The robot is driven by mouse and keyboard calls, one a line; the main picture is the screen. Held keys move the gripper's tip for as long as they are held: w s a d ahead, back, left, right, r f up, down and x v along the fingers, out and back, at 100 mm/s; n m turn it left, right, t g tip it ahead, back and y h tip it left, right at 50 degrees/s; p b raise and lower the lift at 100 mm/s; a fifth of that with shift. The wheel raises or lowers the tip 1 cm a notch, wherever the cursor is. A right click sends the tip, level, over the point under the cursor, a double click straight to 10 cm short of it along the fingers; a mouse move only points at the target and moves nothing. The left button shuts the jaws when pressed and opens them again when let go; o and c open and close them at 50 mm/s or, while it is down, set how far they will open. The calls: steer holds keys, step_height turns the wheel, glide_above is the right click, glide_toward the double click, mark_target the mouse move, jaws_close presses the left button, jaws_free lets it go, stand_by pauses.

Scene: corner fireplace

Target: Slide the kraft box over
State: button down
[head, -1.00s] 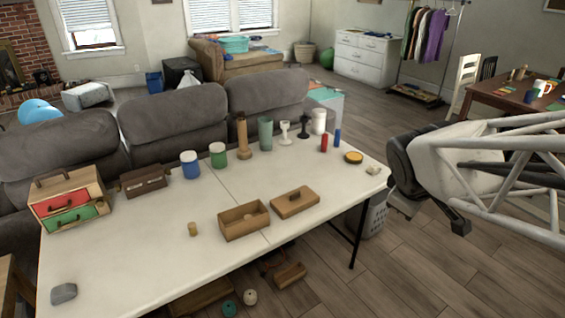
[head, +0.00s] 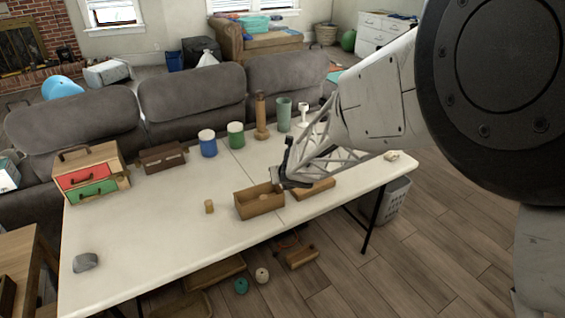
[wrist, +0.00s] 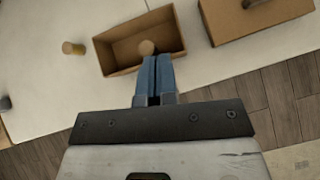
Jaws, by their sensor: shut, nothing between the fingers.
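The kraft box, an open brown box (head: 259,207), sits on the white table near its front edge. It also shows in the wrist view (wrist: 118,58), with a small round wooden thing (wrist: 147,47) inside. My gripper (wrist: 157,60) is shut and empty. Its blue fingertips overlap the box's near wall in the wrist view; I cannot tell whether they touch it. In the head view my gripper (head: 277,178) is at the box's right end.
A small wooden cylinder (head: 209,206) stands left of the box. A grey stone (head: 85,262) lies at the table's front left. Blue (head: 208,146) and green (head: 236,138) jars and a wooden mill (head: 261,120) stand behind. The table's left middle is clear.

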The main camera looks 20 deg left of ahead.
mark_target(259, 187)
steer(key=a+f+n, duration=0.2)
steer(key=a+f, duration=0.1)
steer(key=shift+s+a+n+g+y, duration=0.25)
steer(key=shift+s+n+g+y, duration=0.15)
steer(key=shift+x, duration=5)
steer(key=shift+w+a, duration=4.3)
steer(key=shift+w, duration=0.2)
steer(key=shift+w+a, duration=4.25)
steer(key=shift+w, duration=0.25)
steer(key=shift+d+r, duration=0.1)
steer(key=v, duration=1)
